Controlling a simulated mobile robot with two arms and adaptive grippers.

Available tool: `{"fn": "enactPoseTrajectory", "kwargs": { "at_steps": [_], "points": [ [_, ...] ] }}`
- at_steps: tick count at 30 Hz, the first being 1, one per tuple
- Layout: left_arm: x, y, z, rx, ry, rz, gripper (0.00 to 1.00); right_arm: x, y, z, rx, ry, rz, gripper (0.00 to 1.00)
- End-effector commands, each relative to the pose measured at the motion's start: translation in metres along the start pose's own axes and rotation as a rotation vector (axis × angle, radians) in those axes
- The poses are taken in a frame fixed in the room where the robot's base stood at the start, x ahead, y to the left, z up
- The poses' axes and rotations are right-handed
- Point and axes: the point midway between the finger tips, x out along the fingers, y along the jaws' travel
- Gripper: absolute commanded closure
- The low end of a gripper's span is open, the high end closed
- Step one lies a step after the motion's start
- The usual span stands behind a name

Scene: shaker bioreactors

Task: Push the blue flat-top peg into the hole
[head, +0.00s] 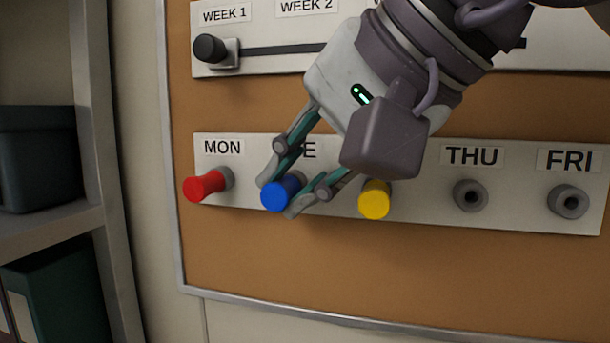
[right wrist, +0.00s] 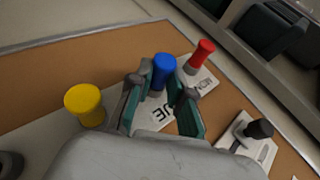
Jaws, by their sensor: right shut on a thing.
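The blue flat-top peg (head: 276,195) is at the TUE position of the white day strip (head: 420,212), sticking out toward me. My right gripper (head: 285,194) is shut on it, one finger on each side. In the right wrist view the blue peg (right wrist: 164,70) stands between the fingertips (right wrist: 163,88). Its base and how deep it sits in its hole are partly hidden by the fingers. My left gripper is not in view.
A red peg (head: 203,186) at MON and a yellow peg (head: 374,199) stand on either side. The THU hole (head: 470,195) and FRI hole (head: 568,201) are empty. Above is a week slider with a black knob (head: 209,48). Shelves (head: 55,225) stand at left.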

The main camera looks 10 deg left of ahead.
Motion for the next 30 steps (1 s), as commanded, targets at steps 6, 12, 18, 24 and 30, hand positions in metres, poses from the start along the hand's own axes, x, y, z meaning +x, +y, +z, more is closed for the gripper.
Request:
{"fn": "enactPoseTrajectory", "kwargs": {
  "at_steps": [6,12,18,24,30],
  "points": [
    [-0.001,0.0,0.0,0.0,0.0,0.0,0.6,0.001,0.0,-0.003,0.0,0.0,0.0,1.0],
    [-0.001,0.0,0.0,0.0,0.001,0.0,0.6,0.001,0.0,-0.003,0.0,0.001,0.0,0.56],
    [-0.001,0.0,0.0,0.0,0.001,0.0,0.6,0.001,0.0,-0.002,0.0,0.001,0.0,0.51],
    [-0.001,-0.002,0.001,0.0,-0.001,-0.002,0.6,0.001,0.0,-0.002,0.0,0.001,0.0,0.51],
    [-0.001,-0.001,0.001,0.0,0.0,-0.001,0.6,-0.008,-0.011,-0.006,0.001,0.002,-0.004,0.51]
  ]
}}
